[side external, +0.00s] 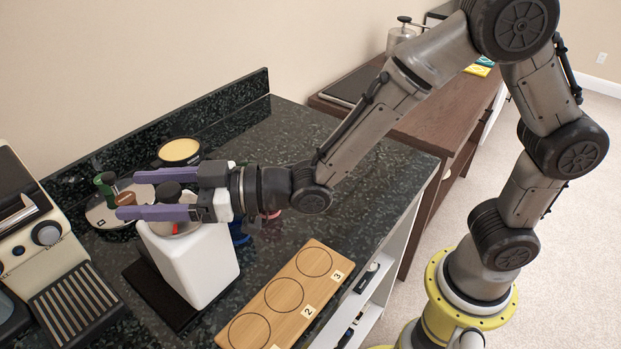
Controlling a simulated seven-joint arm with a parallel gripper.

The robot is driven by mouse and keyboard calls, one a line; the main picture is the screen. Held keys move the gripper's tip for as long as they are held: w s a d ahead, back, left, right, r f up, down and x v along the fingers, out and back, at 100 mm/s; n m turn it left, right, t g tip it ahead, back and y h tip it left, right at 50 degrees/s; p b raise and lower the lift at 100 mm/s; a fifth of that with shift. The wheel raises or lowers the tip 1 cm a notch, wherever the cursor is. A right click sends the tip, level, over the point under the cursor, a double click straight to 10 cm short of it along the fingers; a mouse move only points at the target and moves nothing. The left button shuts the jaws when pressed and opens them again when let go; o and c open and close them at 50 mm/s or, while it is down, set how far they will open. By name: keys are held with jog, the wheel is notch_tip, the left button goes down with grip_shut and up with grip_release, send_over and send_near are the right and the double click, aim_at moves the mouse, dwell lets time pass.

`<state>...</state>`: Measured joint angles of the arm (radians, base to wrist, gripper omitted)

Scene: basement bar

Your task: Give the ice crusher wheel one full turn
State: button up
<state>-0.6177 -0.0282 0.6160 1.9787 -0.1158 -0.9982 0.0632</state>
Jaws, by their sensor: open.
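A white, box-shaped body that looks like the ice crusher (205,265) stands on a dark mat (146,287) on the counter. A dark knob (168,191) and a bit of red show at its top, which look like part of its wheel. My gripper (132,195) reaches in from the right, just above the white body. Its two purple fingers are spread apart, one behind the dark knob and one in front of it. I cannot tell whether either finger touches the knob. The fingers and gripper body hide much of the top.
A coffee machine (45,236) stands at the left. A round tray (100,214) with small handled tools and a yellow-topped round container (180,150) are behind my gripper. A wooden board (286,296) with numbered circles lies in front. Blue (239,236) and red (271,214) items sit beneath my wrist.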

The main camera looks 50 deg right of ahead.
jog(key=shift+s+a+n+g+y, duration=0.1)
jog(key=shift+n+g+y, duration=0.7)
jog(key=shift+g+y, duration=0.1)
jog(key=v, duration=1.3)
notch_tip(320, 180, up, 6)
jog(key=w+d+f+m+t+h, duration=0.1)
jog(key=w+d+f+m+h, duration=0.15)
jog(key=d+h, duration=0.3)
jog(key=w+d+f+m+t+h, duration=0.1)
jog(key=w+d+f+t+h, duration=0.1)
jog(key=w+d+f+h, duration=0.3)
jog(key=s+d+f+g, duration=0.4)
jog(key=s+f+g, duration=0.1)
jog(key=s+f, duration=0.3)
jog(key=shift+m+g+h, duration=0.3)
jog(key=shift+m+h, duration=0.05)
jog(key=shift+h, duration=0.1)
